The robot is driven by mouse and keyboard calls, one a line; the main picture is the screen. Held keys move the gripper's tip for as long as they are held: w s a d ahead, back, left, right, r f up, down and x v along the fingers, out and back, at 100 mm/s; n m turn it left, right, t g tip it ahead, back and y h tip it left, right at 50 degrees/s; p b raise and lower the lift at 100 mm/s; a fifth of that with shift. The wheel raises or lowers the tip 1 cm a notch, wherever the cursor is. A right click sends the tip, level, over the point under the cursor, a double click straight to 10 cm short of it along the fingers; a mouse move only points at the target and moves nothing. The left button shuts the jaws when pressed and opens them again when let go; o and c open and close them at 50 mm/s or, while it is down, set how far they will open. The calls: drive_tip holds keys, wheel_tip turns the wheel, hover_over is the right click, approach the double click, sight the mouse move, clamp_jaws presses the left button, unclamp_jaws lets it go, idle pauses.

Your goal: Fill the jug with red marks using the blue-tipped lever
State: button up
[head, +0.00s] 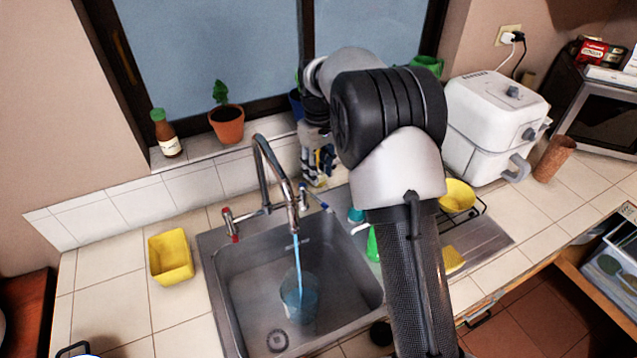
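A clear jug (299,297) stands in the sink under the tap, with bluish water in it. Red marks on it are too small to make out. A blue stream of water (298,258) runs from the curved metal tap (273,165) into the jug. The blue-tipped lever (318,200) is at the right of the tap base and points toward the front right. The red-tipped lever (231,226) is at the left. My gripper (319,178) is just above and behind the blue-tipped lever. Its fingertips are small here, and neither contact nor their opening is clear.
The metal sink (345,262) has a yellow tub (170,257) on its left. A green bottle (372,245) is partly behind my arm. A yellow bowl (457,196) and white air fryer (493,125) stand right. A potted plant (226,122) and sauce bottle (166,134) stand on the sill.

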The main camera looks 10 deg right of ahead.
wheel_tip(320, 180, up, 2)
drive_tip(key=shift+r, duration=0.1)
